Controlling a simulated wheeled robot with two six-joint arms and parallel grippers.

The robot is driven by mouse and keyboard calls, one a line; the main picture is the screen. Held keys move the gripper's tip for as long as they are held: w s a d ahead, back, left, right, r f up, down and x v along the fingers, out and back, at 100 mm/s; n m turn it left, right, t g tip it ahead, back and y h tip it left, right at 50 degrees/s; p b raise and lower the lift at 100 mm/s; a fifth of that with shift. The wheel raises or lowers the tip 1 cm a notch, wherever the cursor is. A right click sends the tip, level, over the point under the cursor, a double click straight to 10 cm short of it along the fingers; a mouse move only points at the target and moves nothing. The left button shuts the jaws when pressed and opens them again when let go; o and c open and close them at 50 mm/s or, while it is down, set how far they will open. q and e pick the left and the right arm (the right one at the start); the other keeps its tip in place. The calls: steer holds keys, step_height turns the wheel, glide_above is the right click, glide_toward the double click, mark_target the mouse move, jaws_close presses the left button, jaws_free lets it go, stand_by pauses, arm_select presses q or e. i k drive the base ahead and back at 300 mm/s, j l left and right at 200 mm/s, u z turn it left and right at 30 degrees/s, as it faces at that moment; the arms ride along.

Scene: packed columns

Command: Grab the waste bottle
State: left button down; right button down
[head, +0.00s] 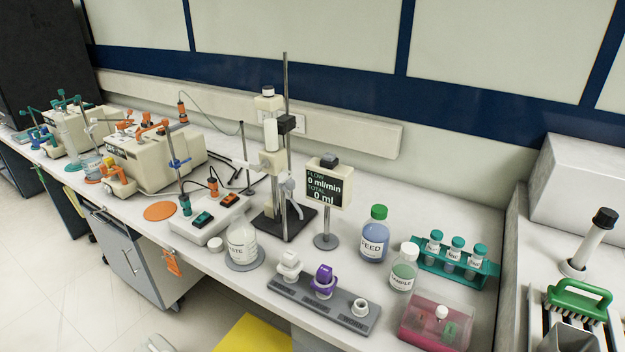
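The waste bottle (242,245) is a clear, wide bottle with a white label ending in "STE". It stands upright on a round grey pad (246,265) near the front edge of the bench, below the column stand. No cap shows on it. A small white cap (215,244) lies just left of it. Neither of my grippers can be made out in the head view.
The column stand (284,222) rises behind the bottle, with a flow display (328,184) to its right. A grey box with switches (208,221) is close on the left. A grey rack (325,303) with white and purple fittings is to the right. Blue-filled FEED bottle (374,238) stands farther right.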

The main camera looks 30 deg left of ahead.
mark_target(241, 233)
steer(key=u, duration=1.3)
